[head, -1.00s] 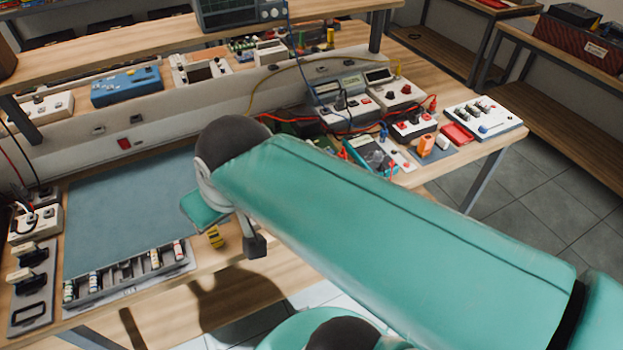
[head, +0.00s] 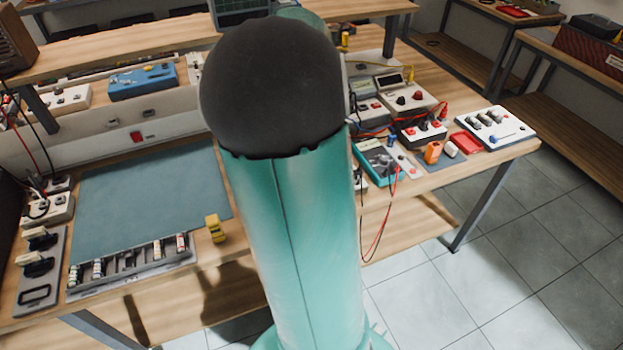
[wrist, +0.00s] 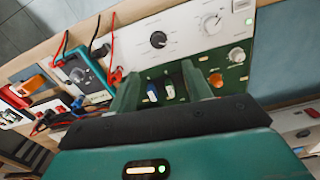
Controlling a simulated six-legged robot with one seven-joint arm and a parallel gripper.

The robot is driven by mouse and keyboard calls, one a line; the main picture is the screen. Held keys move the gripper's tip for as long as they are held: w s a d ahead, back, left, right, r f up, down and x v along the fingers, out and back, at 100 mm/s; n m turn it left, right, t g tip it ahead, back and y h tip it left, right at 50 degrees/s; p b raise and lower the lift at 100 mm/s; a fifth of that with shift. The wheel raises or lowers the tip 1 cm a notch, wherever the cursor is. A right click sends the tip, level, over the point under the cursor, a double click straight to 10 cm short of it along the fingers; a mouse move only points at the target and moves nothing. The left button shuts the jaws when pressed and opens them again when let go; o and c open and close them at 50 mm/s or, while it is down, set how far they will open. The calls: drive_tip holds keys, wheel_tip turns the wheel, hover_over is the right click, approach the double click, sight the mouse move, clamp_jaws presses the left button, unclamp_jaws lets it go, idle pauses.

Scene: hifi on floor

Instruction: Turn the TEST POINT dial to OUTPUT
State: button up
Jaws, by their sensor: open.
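The wrist view shows several dials: a black dial (wrist: 158,40) and a white dial (wrist: 211,22) on a pale panel, and a pale knob (wrist: 237,55) on a green panel. The lettering is too small to read, so I cannot tell which one is the TEST POINT dial or where OUTPUT is. My gripper (wrist: 160,88) is open in the wrist view, its green fingers apart over the green panel. In the head view my arm hides the gripper and these panels.
A teal meter (head: 378,162) with red and black leads stands right of my arm. An orange block (head: 433,152), a red tray (head: 466,142) and a white switch board (head: 495,128) lie near the bench's right end. A blue-grey mat (head: 150,195) is clear; a yellow item (head: 215,228) sits beside it.

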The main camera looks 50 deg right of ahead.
wheel_tip(320, 180, down, 14)
drive_tip(key=shift+d+r, duration=0.1)
idle(0.4)
drive_tip(key=c, duration=1)
drive_tip(key=shift+o, duration=0.2)
drive_tip(key=shift+m, duration=0.4)
drive_tip(key=m, duration=0.3)
drive_tip(key=shift+m, duration=2)
